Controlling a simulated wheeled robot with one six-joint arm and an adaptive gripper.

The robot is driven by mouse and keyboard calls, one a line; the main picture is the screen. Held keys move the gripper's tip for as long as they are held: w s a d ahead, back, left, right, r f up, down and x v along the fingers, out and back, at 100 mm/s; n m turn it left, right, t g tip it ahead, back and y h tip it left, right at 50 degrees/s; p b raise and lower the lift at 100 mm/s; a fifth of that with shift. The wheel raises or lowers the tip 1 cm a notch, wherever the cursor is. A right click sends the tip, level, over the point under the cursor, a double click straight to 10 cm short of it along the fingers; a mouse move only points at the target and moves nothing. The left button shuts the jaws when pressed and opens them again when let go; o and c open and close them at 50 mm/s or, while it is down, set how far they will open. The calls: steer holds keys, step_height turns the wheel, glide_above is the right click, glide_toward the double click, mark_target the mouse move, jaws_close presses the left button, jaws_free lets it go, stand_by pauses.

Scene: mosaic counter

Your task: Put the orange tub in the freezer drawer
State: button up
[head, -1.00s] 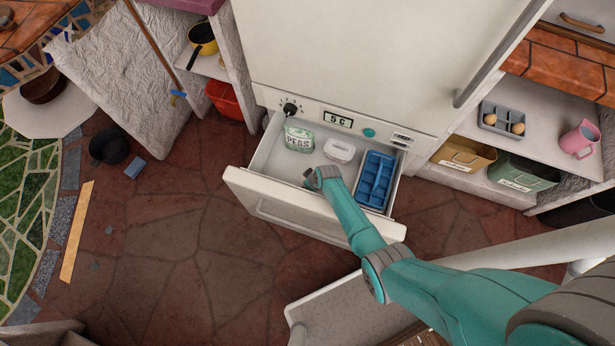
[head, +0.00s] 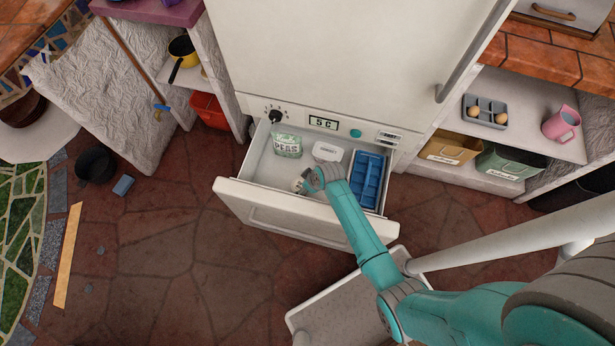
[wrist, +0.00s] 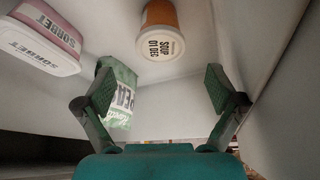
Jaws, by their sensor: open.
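The orange tub (wrist: 161,16), with a white lid marked SOUP, is inside the open freezer drawer (head: 290,213). In the wrist view it stands beyond my fingertips, apart from them. In the head view a small pale round shape (head: 298,183) beside my gripper looks like its lid; my arm hides part of that area. My gripper (wrist: 160,88) is open and empty, with its two fingers spread wide. In the head view my gripper (head: 318,180) is over the front part of the drawer.
The drawer also holds a bag of peas (head: 288,146), a white-lidded sorbet tub (head: 328,152) and a blue ice tray (head: 368,180) at the right. The drawer front and side walls stand close around my gripper.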

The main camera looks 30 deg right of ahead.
steer(key=shift+v, duration=0.9)
steer(key=shift+w, duration=0.1)
